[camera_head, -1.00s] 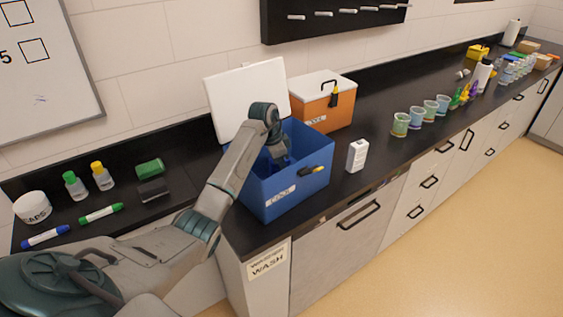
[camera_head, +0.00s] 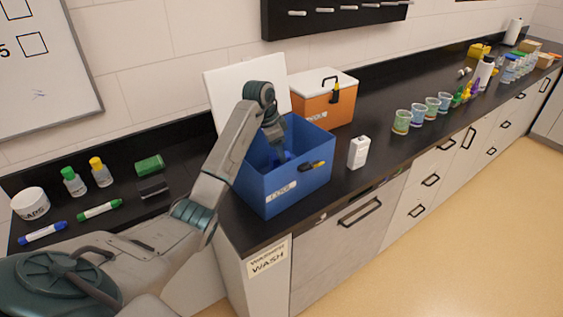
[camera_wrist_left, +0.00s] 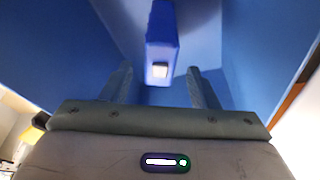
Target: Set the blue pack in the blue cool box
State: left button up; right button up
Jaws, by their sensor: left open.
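The blue cool box (camera_head: 290,192) stands open on the counter, its white lid (camera_head: 225,90) raised behind it. The blue pack (camera_wrist_left: 162,38) is inside the box, seen in the left wrist view against the blue walls. In the head view only a small bright blue part of the pack (camera_head: 284,156) shows. My left gripper (camera_wrist_left: 160,85) is open and points down into the box, its fingers apart and empty. The pack lies beyond the fingertips. In the head view the left gripper (camera_head: 276,140) is at the box's opening. My right gripper is not in view.
An orange box (camera_head: 318,103) with a closed white lid stands behind the blue box. A small white carton (camera_head: 358,153) is to its right. Cups (camera_head: 402,121) stand further right.

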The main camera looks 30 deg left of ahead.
pick_arm(q)
jog(key=shift+b+v, duration=0.35)
jog(key=shift+v, duration=0.75)
jog(key=p+v, duration=0.2)
jog(key=v, duration=0.2)
jog(key=shift+w+d, duration=0.1)
jog(key=shift+r+p, duration=0.45)
jog(key=shift+p, duration=0.3)
jog(key=shift+s, duration=0.2)
